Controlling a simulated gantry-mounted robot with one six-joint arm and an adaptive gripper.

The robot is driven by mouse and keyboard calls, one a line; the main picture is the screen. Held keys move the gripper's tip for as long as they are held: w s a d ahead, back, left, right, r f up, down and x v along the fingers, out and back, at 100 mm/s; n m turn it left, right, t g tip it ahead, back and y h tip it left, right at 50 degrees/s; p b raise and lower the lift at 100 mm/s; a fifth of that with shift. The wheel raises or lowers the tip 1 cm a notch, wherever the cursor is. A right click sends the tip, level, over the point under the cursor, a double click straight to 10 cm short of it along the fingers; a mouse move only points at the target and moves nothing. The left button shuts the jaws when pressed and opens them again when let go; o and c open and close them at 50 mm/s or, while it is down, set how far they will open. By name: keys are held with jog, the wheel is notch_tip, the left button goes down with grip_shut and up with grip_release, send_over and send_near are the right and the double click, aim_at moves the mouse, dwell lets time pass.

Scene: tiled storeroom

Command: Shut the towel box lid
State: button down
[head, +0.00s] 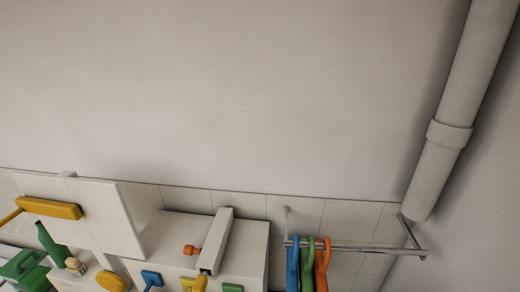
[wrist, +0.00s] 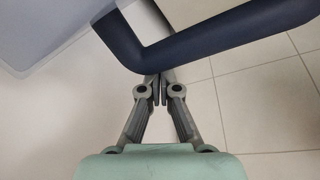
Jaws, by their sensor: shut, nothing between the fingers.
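My gripper (wrist: 158,90) is in the wrist view, its fingers closed together with nothing between them. The fingertips meet at the lower edge of a thick dark navy bar or rim (wrist: 215,38), which bends at a corner just above them. I cannot tell whether they touch it. A pale blue-grey panel (wrist: 45,30) fills the upper left corner beside the navy part. These may be parts of the towel box and its lid, but only a portion shows and I cannot tell how far the lid stands open. I cannot make out the towel box in the head view.
Light tiles (wrist: 245,110) lie behind my gripper. In the head view, a thick pipe (head: 452,110) runs down the right, near a metal rail (head: 340,247) with blue, green and orange items. A white board (head: 115,215), yellow-headed tool (head: 50,208) and green bottle (head: 50,243) are lower left.

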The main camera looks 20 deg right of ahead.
jog(key=shift+s+a+r, duration=0.1)
jog(key=shift+s+a, duration=0.25)
jog(key=shift+s, duration=0.35)
jog(key=shift+s+a+r, duration=0.1)
jog(key=shift+s+a, duration=0.25)
jog(key=shift+s, duration=0.3)
jog(key=shift+s+a+r, duration=0.1)
jog(key=shift+s+a, duration=0.25)
jog(key=shift+s, duration=0.3)
jog(key=shift+s+a, duration=0.35)
jog(key=shift+s, duration=0.3)
jog(key=shift+s+a, duration=0.35)
jog(key=shift+s, duration=0.3)
jog(key=shift+s+a, duration=0.35)
jog(key=shift+s, duration=0.3)
